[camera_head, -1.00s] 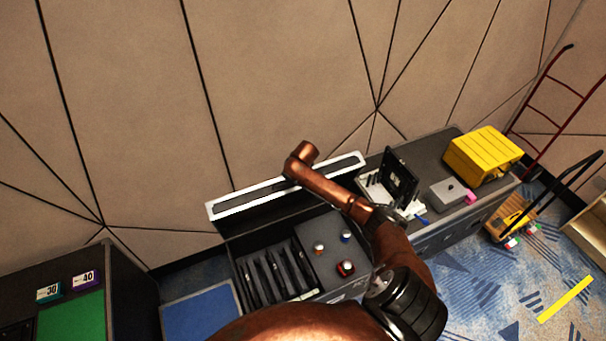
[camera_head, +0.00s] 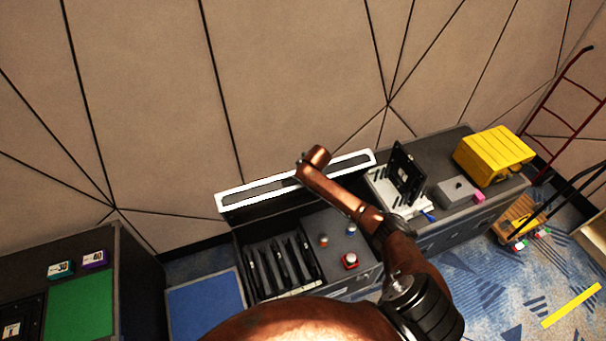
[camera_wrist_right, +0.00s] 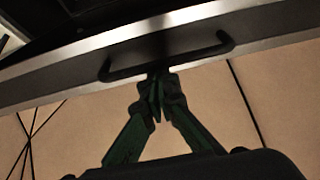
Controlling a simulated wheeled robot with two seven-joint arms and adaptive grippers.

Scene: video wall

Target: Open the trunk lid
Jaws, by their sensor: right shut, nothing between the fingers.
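The black trunk (camera_head: 365,272) stands against the wall with its lid (camera_head: 230,202) raised at the back; the lid's pale metal rim faces up. Black slotted holders and a panel with several small knobs show inside. My right arm reaches across the trunk and over the lid's rim; its gripper is hidden in the head view. In the right wrist view my right gripper (camera_wrist_right: 157,98) is shut and empty, its green fingertips just below the dark bar handle (camera_wrist_right: 200,55) on the lid's edge. I cannot tell whether they touch it. My left gripper is not in view.
Right of the trunk, a dark counter (camera_head: 435,150) carries an opened device (camera_head: 403,172), a grey box (camera_head: 456,190) and a yellow case (camera_head: 492,154). A blue panel (camera_head: 206,305) and a dark table with a green top (camera_head: 80,302) stand left.

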